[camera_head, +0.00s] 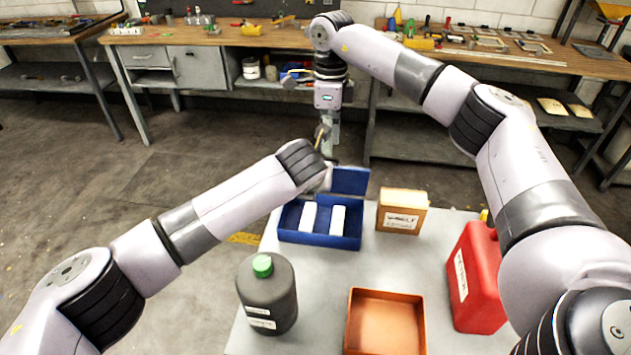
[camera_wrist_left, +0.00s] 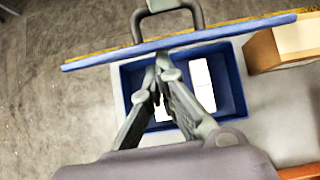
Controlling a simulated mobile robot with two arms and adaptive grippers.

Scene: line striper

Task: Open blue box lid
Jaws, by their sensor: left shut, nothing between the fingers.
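The blue box (camera_head: 318,238) stands at the far left of the grey table, with two white items (camera_head: 309,217) inside. Its blue lid (camera_head: 350,181) is raised to a steep angle at the back. In the left wrist view the lid (camera_wrist_left: 110,59) shows nearly edge-on, with a grey handle (camera_wrist_left: 169,12) beyond it. My left gripper (camera_wrist_left: 160,62) is shut and empty over the box, its tips close to the lid; contact is unclear. My right gripper (camera_head: 328,143) hangs beyond the box, above the lid's height in the picture; its finger opening is unclear.
A cardboard box (camera_head: 402,211) stands right of the blue box. A dark bottle with green cap (camera_head: 267,294), an orange tray (camera_head: 385,292) and a red canister (camera_head: 477,279) stand nearer. The table's middle is clear. Workbenches (camera_head: 215,62) line the wall.

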